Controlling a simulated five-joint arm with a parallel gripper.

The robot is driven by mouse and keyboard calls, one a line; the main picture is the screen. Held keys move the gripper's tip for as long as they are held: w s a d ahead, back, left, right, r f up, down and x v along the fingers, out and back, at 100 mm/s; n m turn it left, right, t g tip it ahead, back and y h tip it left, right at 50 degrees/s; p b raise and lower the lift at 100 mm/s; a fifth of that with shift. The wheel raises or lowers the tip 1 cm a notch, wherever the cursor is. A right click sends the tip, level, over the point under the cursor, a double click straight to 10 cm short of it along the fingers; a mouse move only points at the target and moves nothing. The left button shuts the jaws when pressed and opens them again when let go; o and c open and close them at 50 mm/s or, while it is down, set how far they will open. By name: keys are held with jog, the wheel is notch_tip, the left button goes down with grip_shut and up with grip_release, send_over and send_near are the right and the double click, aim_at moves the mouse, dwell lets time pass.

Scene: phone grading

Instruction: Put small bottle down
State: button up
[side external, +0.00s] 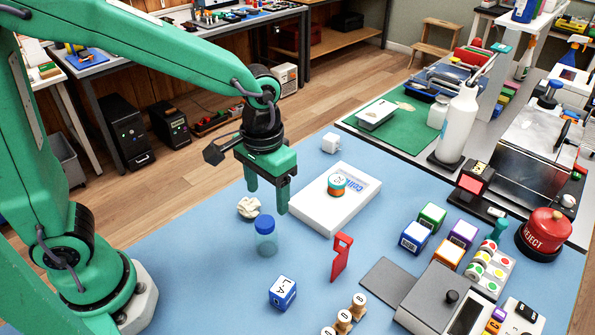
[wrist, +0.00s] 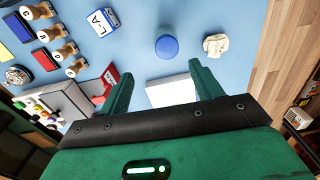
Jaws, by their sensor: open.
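The small bottle (side external: 266,240) is clear with a blue cap and stands upright on the blue mat (side external: 205,262). In the wrist view its blue cap (wrist: 167,46) shows beyond my fingertips, between them in line. My gripper (side external: 267,199) is open and empty. It is above the mat, close by the bottle and apart from it. The gripper's two green fingers (wrist: 155,78) are spread wide in the wrist view, with nothing between them but the white box behind.
A crumpled paper ball (side external: 250,207) lies beside the bottle. A white box (side external: 320,210) with an orange-and-teal roll (side external: 337,185) on it lies to the right. A red tool (side external: 341,257) and a blue L-A block (side external: 282,293) are nearby. The mat's front left is clear.

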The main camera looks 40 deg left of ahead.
jog(key=shift+a, duration=0.1)
jog(key=s+a+r+t, duration=0.5)
jog(key=s+a+r, duration=0.3)
jog(key=a, duration=0.4)
jog(key=shift+s+r+t, duration=0.3)
jog(key=shift+s+r, duration=0.1)
jog(key=shift+r, duration=0.1)
